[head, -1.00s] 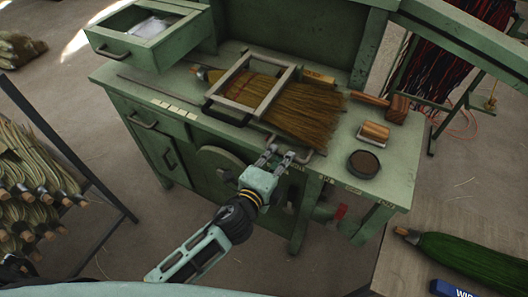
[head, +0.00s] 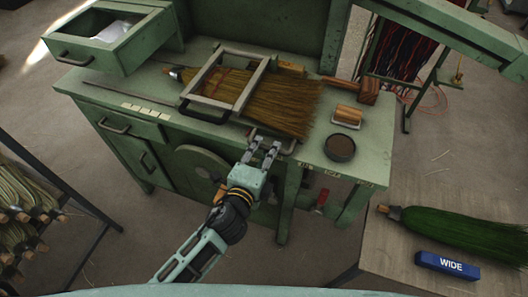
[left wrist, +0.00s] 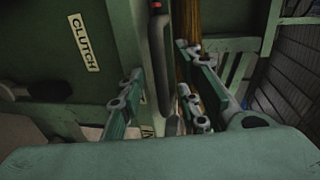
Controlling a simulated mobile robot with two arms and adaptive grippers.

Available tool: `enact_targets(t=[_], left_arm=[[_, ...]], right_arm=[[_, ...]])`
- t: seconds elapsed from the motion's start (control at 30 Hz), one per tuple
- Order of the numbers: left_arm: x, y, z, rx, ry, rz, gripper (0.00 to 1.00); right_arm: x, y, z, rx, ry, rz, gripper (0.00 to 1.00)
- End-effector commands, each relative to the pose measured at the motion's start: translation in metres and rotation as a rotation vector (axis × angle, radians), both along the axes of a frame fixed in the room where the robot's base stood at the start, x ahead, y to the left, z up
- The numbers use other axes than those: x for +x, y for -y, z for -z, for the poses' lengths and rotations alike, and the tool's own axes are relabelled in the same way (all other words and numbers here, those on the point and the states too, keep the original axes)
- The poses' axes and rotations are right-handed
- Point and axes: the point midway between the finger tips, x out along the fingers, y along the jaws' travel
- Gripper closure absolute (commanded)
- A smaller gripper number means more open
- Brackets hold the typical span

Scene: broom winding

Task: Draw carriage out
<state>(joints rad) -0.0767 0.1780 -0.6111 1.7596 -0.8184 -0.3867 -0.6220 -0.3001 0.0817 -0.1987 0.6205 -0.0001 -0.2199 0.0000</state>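The carriage appears to be the grey metal frame (head: 253,84) lying across a straw broom (head: 285,105) on the green bench, with a dark bar along its front left. In the left wrist view, a grey bar with a reddish end (left wrist: 159,60) runs between the spread fingers (left wrist: 160,100). Contact cannot be made out. My right gripper is not in view.
The green bench (head: 100,85) carries an open drawer box (head: 85,55) at back left, a wooden block (head: 348,115) and a dark round tin (head: 340,148). A side table (head: 395,260) with a green broom (head: 455,229) stands at right. A broom rack (head: 70,195) stands at left.

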Motion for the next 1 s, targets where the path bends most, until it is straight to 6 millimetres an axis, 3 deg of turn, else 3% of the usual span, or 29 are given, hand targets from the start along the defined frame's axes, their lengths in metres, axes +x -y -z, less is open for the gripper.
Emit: enact_targets(t=[0.27,0.73,1.0], left_arm=[[-0.004,-0.003,-0.001,0.002,0.001,-0.002,0.69],[-0.083,-0.028,-0.017,0.001,-0.003,-0.001,0.69],[-0.108,-0.035,-0.024,0.0,-0.001,0.0,0.69]], right_arm=[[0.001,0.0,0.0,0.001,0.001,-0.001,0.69],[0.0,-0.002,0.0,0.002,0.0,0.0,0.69],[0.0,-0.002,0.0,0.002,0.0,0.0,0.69]])
